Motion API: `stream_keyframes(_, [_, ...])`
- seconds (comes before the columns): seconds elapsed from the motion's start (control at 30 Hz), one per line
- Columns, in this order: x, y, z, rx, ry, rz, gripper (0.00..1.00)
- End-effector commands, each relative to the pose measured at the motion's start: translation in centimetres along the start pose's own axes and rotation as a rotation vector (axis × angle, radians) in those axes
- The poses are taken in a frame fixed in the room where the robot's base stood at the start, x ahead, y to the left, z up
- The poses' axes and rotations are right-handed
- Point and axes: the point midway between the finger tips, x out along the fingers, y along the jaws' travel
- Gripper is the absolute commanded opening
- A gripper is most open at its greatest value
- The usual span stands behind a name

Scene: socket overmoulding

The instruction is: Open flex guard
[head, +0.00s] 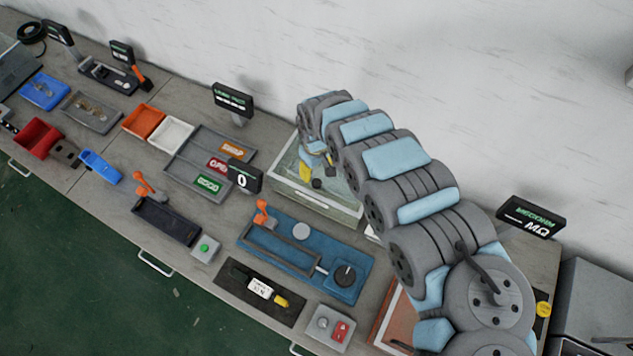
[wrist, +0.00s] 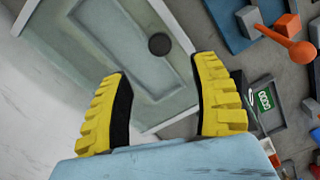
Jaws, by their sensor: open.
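The flex guard appears to be the box with a pale frame and clear, greenish panels (head: 345,203), at the back middle of the bench in the head view. In the wrist view its panel (wrist: 95,40) fills the upper left, with a dark round knob (wrist: 159,44) on or behind it; I cannot tell which. My gripper (head: 317,166) is over the guard in the head view, partly hidden by my arm. In the wrist view my gripper (wrist: 165,85) is open and empty, its yellow fingers spread wide. The knob lies beyond the fingertips, roughly between them.
A blue fixture (head: 350,284) with an orange-knobbed lever stands in front of the guard. A sign reading 0 (head: 244,176) stands close to its left. A grey sorting tray (head: 182,171) lies further left. The white wall is close behind.

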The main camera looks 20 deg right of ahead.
Motion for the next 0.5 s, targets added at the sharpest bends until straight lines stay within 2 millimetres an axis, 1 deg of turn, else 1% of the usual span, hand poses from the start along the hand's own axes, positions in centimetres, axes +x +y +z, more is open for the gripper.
stream_keyframes(0.03, [0.8, -0.3, 0.0, -0.002, -0.002, -0.003, 0.63])
stream_keyframes(0.17, [2.0, -0.1, -0.1, -0.001, 0.001, -0.002, 0.63])
stream_keyframes(0.3, [3.7, -0.3, 0.1, -0.001, -0.003, -0.004, 0.63])
stream_keyframes(0.5, [5.5, -0.2, 0.0, -0.001, -0.001, -0.004, 0.63])
